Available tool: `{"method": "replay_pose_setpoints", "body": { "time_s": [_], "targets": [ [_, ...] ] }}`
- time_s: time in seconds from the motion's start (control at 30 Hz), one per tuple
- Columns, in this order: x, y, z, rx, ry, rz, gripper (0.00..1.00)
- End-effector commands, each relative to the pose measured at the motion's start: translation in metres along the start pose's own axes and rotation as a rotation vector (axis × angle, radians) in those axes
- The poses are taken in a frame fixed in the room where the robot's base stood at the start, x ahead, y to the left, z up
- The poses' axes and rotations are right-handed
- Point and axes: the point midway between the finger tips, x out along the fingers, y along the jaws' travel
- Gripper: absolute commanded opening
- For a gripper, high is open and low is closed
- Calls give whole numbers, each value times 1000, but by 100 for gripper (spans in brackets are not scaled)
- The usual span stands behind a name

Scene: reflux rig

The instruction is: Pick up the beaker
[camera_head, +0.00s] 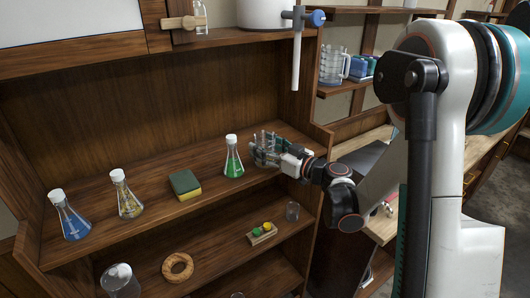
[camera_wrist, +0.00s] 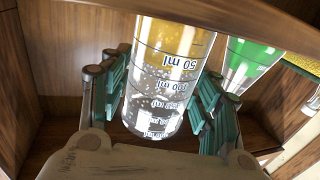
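The beaker (camera_head: 263,144) is clear glass and stands upright on the upper shelf at the right, beside the green flask. In the wrist view the beaker (camera_wrist: 165,85) fills the middle, its volume marks upside down; yellow shows through its upper part in the picture. My gripper (camera_head: 274,155) is at the beaker from the right, with its fingers around it. In the wrist view my gripper (camera_wrist: 163,92) has one teal finger pad close on each side of the glass. I cannot tell whether the pads press on it.
The green flask (camera_head: 233,160) stands just left of the beaker. A sponge (camera_head: 185,185), a yellow flask (camera_head: 127,197) and a blue flask (camera_head: 71,217) stand farther left. The lower shelf holds a ring (camera_head: 178,267) and a small glass (camera_head: 292,211). A clamp rod (camera_head: 296,60) hangs above.

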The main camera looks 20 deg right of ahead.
Motion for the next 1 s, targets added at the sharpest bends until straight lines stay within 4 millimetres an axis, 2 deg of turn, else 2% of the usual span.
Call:
{"method": "replay_pose_setpoints", "body": {
  "time_s": [0.03,0.1,0.63,1.0],
  "targets": [
    [0,0,0,0,0,0,36],
    [0,0,0,0,0,0,21],
    [0,0,-4,0,0,0,21],
    [0,0,-32,0,0,0,21]
  ]
}}
